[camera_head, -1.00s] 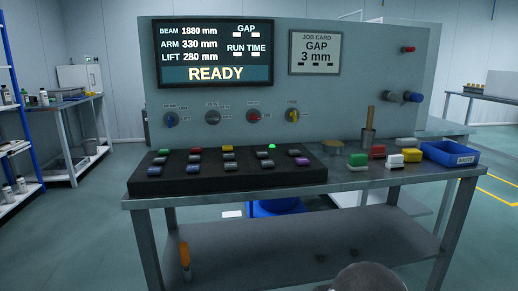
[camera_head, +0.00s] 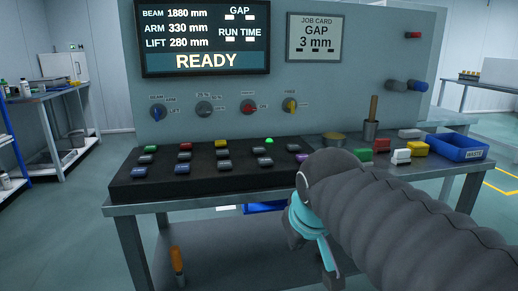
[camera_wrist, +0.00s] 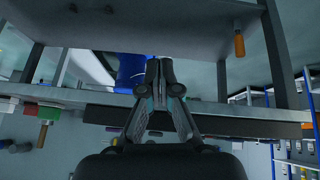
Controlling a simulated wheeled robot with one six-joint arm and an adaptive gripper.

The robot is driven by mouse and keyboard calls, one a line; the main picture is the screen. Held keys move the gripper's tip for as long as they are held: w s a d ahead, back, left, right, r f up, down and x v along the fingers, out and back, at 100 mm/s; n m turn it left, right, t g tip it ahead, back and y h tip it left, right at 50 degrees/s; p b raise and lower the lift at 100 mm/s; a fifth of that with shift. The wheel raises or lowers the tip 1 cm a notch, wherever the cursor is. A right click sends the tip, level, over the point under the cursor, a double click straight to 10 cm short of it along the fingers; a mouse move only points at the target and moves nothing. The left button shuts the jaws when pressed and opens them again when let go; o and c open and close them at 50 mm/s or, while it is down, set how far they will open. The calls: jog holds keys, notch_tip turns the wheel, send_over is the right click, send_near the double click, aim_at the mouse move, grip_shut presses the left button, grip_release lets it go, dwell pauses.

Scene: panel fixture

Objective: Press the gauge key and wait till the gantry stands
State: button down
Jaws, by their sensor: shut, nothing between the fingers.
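A black key block (camera_head: 225,187) with rows of coloured keys lies on the table's left part. I cannot read which one is the gauge key. A green light (camera_head: 269,140) glows at its back edge. The screen (camera_head: 205,38) reads READY, beam 1880 mm, arm 330 mm, lift 280 mm; the GAP and RUN TIME fields show dashes. The job card (camera_head: 315,38) reads GAP 3 mm. My gripper (camera_head: 330,284) hangs in front of the table's front edge, right of the block and apart from the keys. In the wrist view my gripper (camera_wrist: 165,68) is shut and empty.
Four knobs, one of them blue (camera_head: 158,112), sit on the panel above the block. Right of it are a cup with a wooden handle (camera_head: 371,128), coloured blocks and a blue bin (camera_head: 456,147).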

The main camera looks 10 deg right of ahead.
jog(key=w+r+n+t+h, duration=0.1)
jog(key=w+r, duration=0.5)
jog(key=w, duration=0.2)
jog(key=w+r+n, duration=0.1)
jog(key=w+r, duration=0.5)
jog(key=w, duration=0.3)
notch_tip(320, 180, up, 7)
jog(key=n+t+h, duration=0.1)
jog(key=n+t, duration=0.1)
send_over(259, 150)
jog(key=shift+w+f+p, duration=0.15)
jog(key=shift+p, duration=0.25)
jog(key=shift+f, duration=0.15)
notch_tip(259, 150, down, 7)
jog(key=shift+r+b, duration=0.1)
jog(key=shift+b, duration=0.95)
jog(key=shift+f+b, duration=0.6)
jog(key=shift+f, duration=0.25)
jog(key=shift+f, duration=0.15)
jog(key=shift+f, duration=0.3)
